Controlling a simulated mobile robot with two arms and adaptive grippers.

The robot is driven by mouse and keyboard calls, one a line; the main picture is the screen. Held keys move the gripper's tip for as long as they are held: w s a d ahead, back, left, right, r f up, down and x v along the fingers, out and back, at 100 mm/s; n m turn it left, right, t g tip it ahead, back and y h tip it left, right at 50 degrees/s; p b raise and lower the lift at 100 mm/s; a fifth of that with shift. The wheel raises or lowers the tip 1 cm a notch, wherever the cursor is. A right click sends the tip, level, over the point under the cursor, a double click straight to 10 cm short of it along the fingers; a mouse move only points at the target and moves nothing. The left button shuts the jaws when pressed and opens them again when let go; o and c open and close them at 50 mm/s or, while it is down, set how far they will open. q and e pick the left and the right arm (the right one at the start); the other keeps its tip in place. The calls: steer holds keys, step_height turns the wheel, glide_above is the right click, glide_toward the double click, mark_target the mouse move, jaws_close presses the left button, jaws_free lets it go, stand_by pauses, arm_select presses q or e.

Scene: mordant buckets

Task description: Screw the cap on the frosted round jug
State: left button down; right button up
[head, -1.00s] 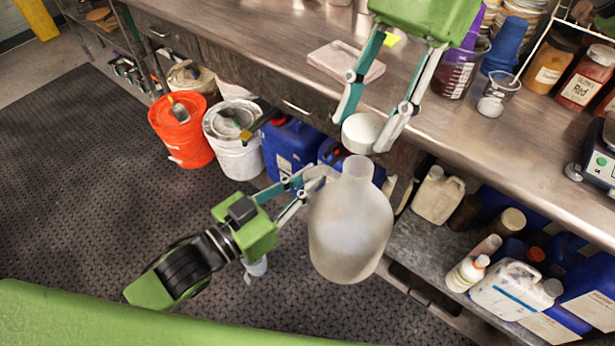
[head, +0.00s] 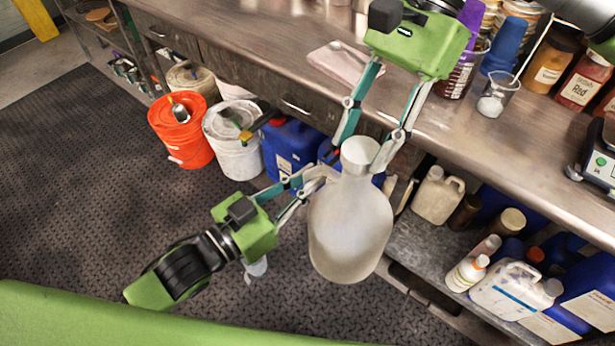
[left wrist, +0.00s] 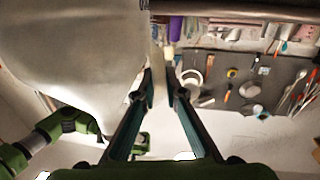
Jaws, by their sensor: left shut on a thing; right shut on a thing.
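The frosted round jug (head: 350,230) hangs upright in front of the bench, off the floor. My left gripper (head: 312,183) is shut on the jug's handle at its upper left. The jug also fills the upper left of the left wrist view (left wrist: 70,55). The white cap (head: 360,152) is at the top of the jug's neck, covering the mouth. My right gripper (head: 362,168) comes down from above, its fingers on either side of the cap, shut on it. From this angle I cannot tell whether the threads are engaged.
The metal bench (head: 270,50) runs behind, with a pink cloth-like slab (head: 345,62) and a small beaker (head: 497,95) on it. An orange bucket (head: 182,132) and a white bucket (head: 235,140) stand below. Several bottles fill the lower shelf at right.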

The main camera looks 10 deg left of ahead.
steer(key=shift+s+r, duration=0.1)
stand_by(0.4)
steer(key=shift+f, duration=0.9)
steer(key=shift+f, duration=0.6)
steer(key=m+t, duration=0.1)
steer(key=m, duration=0.1)
steer(key=m+t+y, duration=0.1)
steer(key=m, duration=0.1)
steer(key=m+y, duration=0.1)
steer(key=m, duration=0.1)
steer(key=shift+s+d+t, duration=0.2)
steer(key=shift+d+t, duration=0.05)
steer(key=shift+t, duration=0.15)
steer(key=m+t, duration=0.2)
steer(key=m, duration=0.2)
steer(key=shift+a, duration=0.1)
steer(key=o, duration=0.7)
